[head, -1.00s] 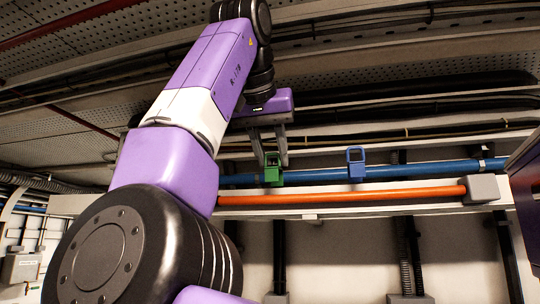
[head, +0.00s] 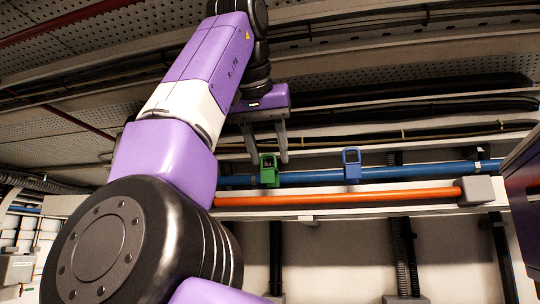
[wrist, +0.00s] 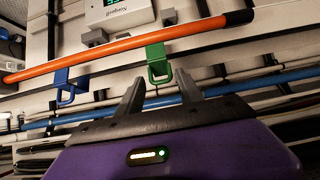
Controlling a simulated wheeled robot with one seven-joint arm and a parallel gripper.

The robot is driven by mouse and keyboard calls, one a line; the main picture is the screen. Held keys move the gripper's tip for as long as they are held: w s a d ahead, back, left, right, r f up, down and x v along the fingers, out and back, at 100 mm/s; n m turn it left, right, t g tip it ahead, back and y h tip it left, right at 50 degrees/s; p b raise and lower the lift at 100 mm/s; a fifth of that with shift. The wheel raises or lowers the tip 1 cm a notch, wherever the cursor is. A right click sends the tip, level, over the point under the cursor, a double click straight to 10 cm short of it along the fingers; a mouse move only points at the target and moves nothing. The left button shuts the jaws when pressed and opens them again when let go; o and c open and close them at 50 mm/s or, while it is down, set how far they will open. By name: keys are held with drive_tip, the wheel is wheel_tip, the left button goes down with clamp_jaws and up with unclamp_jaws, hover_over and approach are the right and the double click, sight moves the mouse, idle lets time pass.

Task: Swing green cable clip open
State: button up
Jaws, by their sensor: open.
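I cannot tell whether a finger touches the clip.
A blue clip (head: 352,166) is on the same blue pipe (head: 315,176) to the right. An orange pipe (head: 340,197) runs parallel below it and ends in a grey block (head: 477,190). In the wrist view a white box with a green display (wrist: 120,10) is beyond the orange pipe.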

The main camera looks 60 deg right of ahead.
drive_tip(key=s+a+r, duration=0.1)
drive_tip(key=s+a, duration=0.1)
drive_tip(key=a, duration=0.5)
drive_tip(key=s+a+r, duration=0.1)
drive_tip(key=s+a, duration=0.2)
drive_tip(key=a, duration=0.4)
drive_tip(key=shift+s+a+r, duration=0.15)
drive_tip(key=shift+r, duration=0.05)
